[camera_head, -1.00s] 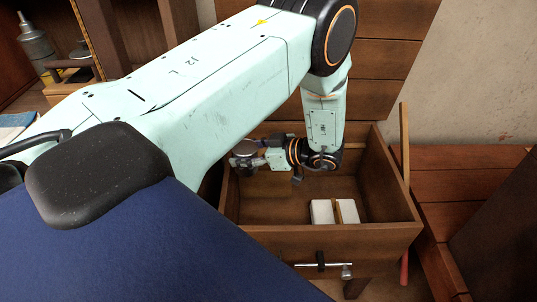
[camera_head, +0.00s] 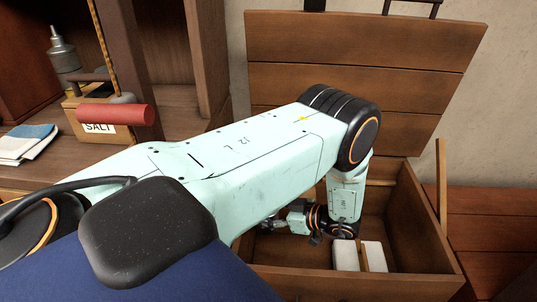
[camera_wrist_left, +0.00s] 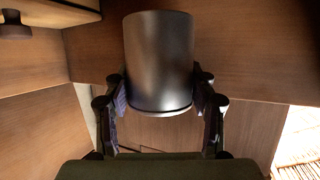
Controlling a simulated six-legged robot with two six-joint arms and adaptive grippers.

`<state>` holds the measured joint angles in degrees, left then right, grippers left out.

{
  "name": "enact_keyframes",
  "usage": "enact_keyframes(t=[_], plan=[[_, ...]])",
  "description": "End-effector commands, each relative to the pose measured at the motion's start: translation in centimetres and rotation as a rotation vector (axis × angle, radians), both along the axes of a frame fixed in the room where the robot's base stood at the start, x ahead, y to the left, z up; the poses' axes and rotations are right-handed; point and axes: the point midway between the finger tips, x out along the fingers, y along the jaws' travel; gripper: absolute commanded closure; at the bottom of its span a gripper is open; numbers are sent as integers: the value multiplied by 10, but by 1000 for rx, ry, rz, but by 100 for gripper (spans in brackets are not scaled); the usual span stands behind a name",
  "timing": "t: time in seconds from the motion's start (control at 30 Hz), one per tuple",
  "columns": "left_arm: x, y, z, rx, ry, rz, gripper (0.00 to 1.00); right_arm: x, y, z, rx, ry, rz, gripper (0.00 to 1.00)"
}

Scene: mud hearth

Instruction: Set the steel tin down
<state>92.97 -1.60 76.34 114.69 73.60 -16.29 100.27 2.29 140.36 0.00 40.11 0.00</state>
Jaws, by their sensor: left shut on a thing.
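The steel tin (camera_wrist_left: 159,60) is a dark grey metal cylinder in the left wrist view. It stands between the two fingers of my left gripper (camera_wrist_left: 160,92), which are shut on its sides. In the head view my left arm reaches into an open wooden chest (camera_head: 365,287), and my left gripper (camera_head: 272,225) is low inside it, pointing left. My arm hides the tin in that view. I cannot tell whether the tin touches the chest floor. My right gripper is not in view.
Two white blocks (camera_head: 345,255) (camera_head: 374,257) with a wooden strip between them lie in the chest, near its front wall. The raised lid (camera_head: 360,60) stands behind. A salt box (camera_head: 88,125), a red cylinder (camera_head: 115,114) and folded cloths (camera_head: 28,142) are at the left.

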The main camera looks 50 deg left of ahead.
Motion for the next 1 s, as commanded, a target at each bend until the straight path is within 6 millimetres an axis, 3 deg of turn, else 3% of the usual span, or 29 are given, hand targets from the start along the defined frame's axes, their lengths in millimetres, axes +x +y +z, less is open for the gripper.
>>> enact_keyframes(t=[0.03, 0.4, 1.0], plan=[[0, 1, -17, 0, 1, 1, 75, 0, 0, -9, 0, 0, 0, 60], [2, 3, -99, 1, 1, 1, 75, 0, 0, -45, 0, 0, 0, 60], [2, 3, -162, 0, 0, 0, 75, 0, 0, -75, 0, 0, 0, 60]])
